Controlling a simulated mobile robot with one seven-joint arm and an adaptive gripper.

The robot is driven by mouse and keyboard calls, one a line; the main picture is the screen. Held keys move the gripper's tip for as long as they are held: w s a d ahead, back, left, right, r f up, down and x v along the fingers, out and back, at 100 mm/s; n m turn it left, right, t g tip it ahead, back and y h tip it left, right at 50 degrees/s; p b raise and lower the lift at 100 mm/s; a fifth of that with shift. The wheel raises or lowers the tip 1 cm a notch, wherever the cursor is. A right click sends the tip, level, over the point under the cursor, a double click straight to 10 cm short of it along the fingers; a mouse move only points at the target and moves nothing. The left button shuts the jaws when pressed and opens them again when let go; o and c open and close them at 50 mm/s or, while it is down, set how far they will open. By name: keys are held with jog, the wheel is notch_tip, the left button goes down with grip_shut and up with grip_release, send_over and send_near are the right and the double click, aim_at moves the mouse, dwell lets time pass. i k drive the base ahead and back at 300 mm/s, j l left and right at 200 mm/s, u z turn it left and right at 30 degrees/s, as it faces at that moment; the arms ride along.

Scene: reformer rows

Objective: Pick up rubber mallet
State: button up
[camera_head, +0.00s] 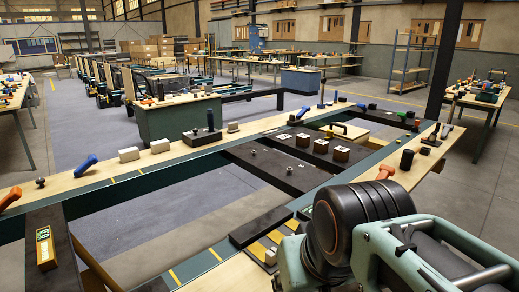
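I cannot tell for sure which object is the rubber mallet. A dark upright handle (210,119) stands over a black block (202,137) on the wooden rail at centre left; it may be the mallet. Other handled tools are a blue one (86,165) and an orange one (10,198) on the left, and an orange one (385,172) lying beside a black cylinder (406,159) on the right. My arm fills the bottom right, with a black ribbed joint and pale green links. My gripper's fingers do not show.
A green and wood frame (150,160) spans the foreground, with dark panels (275,165) and small blocks on it. A yellow-labelled level-like tool (45,248) lies at lower left. A laden table (487,100) stands at right. Grey floor is clear between the frames.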

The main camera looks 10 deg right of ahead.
aim_at(408, 155)
jog(key=i+l+z, duration=0.5)
jog(key=l, duration=0.4)
jog(key=i+l+z, duration=0.5)
jog(key=i+l, duration=0.15)
jog(key=i, duration=0.2)
jog(key=i+l+u, duration=0.15)
jog(key=l, duration=0.2)
jog(key=i+l+u, duration=0.35)
jog(key=l, duration=0.35)
jog(key=i+l+u, duration=0.15)
jog(key=l, duration=0.25)
jog(key=i, duration=0.05)
